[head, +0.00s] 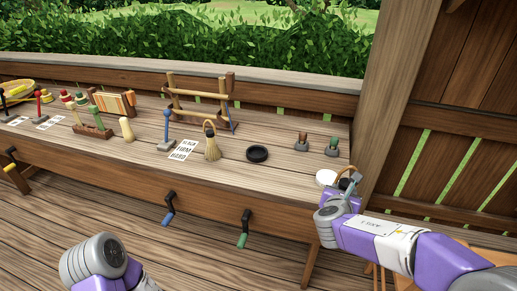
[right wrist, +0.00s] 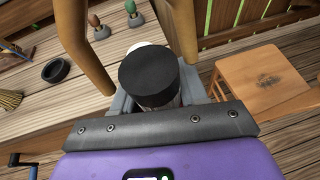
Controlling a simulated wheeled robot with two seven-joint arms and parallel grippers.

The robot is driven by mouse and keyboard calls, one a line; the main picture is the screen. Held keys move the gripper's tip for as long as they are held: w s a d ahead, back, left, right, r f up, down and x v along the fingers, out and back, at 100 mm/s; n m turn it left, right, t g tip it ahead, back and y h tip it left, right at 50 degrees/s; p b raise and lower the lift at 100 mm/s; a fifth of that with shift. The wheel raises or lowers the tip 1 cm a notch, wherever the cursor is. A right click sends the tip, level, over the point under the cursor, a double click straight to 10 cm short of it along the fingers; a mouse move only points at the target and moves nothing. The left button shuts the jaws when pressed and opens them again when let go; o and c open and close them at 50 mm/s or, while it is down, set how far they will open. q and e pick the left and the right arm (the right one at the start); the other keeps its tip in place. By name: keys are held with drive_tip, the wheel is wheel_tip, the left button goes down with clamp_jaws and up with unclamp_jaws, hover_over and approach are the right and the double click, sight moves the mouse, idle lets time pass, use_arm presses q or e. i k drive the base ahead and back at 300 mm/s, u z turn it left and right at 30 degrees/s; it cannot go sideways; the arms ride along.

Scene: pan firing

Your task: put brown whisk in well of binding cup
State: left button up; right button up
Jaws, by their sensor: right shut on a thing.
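My right gripper (head: 350,182) is at the right end of the bench, beside a white round thing (head: 326,178). In the right wrist view a dark-topped cylinder (right wrist: 149,74) sits between its grey jaws, which are shut on it. Two tan curved pieces (right wrist: 73,45) rise on either side; I cannot tell what they belong to. A straw whisk (head: 211,145) with a dark band stands on the bench. A black round dish (head: 257,153) lies right of it. Two small grey stands hold a brown top (head: 302,136) and a green top (head: 333,142). I cannot tell which thing is the binding cup.
The bench (head: 285,172) has clear room around the black dish. A wooden frame (head: 199,92) stands behind the whisk, and a blue-handled stand (head: 167,135) is left of it. Cranks (head: 243,228) jut from the bench front. A wooden stool (right wrist: 262,85) is at the right.

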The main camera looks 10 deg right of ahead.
sight(257, 154)
drive_tip(key=i, duration=1.4)
